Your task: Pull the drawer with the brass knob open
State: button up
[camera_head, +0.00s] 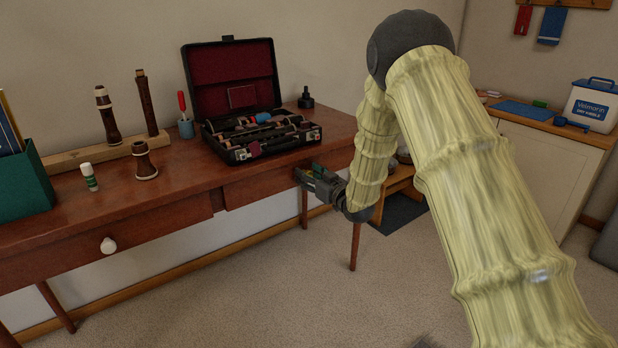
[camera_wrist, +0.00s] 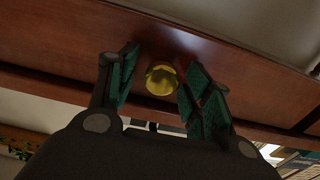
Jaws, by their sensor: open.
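The brass knob (camera_wrist: 161,80) shows in the wrist view on a reddish-brown drawer front (camera_wrist: 225,60). My gripper (camera_wrist: 158,84) is open, with one green-padded finger on each side of the knob. I cannot tell whether either finger touches it. In the head view my gripper (camera_head: 305,177) is at the front of the right-hand drawer (camera_head: 258,187) of the wooden desk (camera_head: 185,165). The brass knob is hidden there behind my gripper. The drawer looks shut, its front in line with the desk front.
A left-hand drawer (camera_head: 75,254) carries a white knob (camera_head: 108,245). An open black instrument case (camera_head: 262,152) sits on the desk above the right-hand drawer. Desk legs (camera_head: 355,247) stand below. The carpet (camera_head: 260,290) in front of the desk is clear.

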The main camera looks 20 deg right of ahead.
jog(key=shift+w+a, duration=0.1)
jog(key=shift+w, duration=0.15)
grip_shut()
jog(key=shift+s, duration=0.15)
